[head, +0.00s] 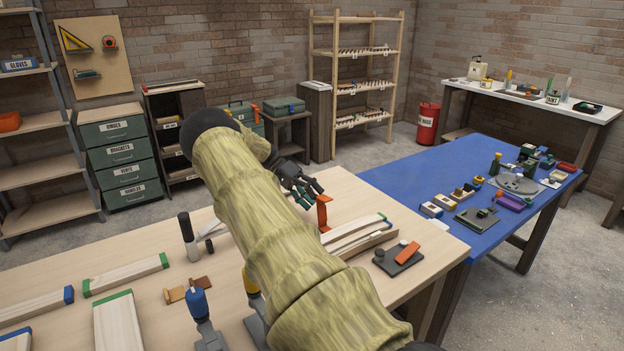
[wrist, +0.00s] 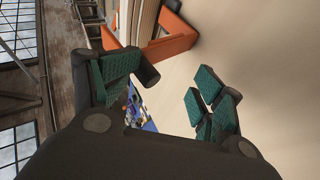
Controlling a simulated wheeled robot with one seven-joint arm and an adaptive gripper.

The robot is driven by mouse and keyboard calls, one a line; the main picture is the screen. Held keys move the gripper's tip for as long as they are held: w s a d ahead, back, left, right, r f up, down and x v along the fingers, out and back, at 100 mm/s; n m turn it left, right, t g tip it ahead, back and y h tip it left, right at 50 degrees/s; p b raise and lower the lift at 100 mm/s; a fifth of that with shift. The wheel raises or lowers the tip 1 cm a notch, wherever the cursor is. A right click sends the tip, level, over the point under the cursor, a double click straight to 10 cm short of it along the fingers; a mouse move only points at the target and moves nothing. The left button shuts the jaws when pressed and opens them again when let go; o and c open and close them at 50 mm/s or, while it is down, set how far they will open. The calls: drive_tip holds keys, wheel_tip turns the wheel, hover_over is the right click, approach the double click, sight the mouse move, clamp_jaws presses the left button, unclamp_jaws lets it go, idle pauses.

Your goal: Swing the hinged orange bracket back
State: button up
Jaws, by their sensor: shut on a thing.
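An orange bracket (head: 323,213) stands upright on the wooden bench, by the left end of the pale wood strips. In the wrist view the bracket (wrist: 172,45) shows as two orange plates meeting at an angle near the top. My gripper (head: 303,190) is at the upper left of the bracket, its green-padded fingers close to its top. In the wrist view my gripper (wrist: 172,95) has a visible gap between the pads, and the orange runs behind the left finger. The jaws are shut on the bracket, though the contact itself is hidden. The hinge cannot be made out.
Wood strips (head: 358,238) lie right of the bracket. A dark plate (head: 385,262) with an orange piece (head: 408,252) lies near the bench's right edge. A black-handled tool (head: 187,235) and blue-handled clamp (head: 199,305) stand left of my arm. A blue table (head: 420,178) adjoins at right.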

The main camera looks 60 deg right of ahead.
drive_tip(key=shift+s+f, duration=0.2)
drive_tip(key=shift+f, duration=0.05)
drive_tip(key=shift+c, duration=0.2)
drive_tip(key=shift+w+r, duration=0.1)
drive_tip(key=shift+w, duration=0.1)
drive_tip(key=shift+c, duration=0.4)
drive_tip(key=v, duration=1.2)
drive_tip(key=shift+d, duration=0.15)
drive_tip(key=shift+c, duration=0.4)
drive_tip(key=shift+r, duration=0.15)
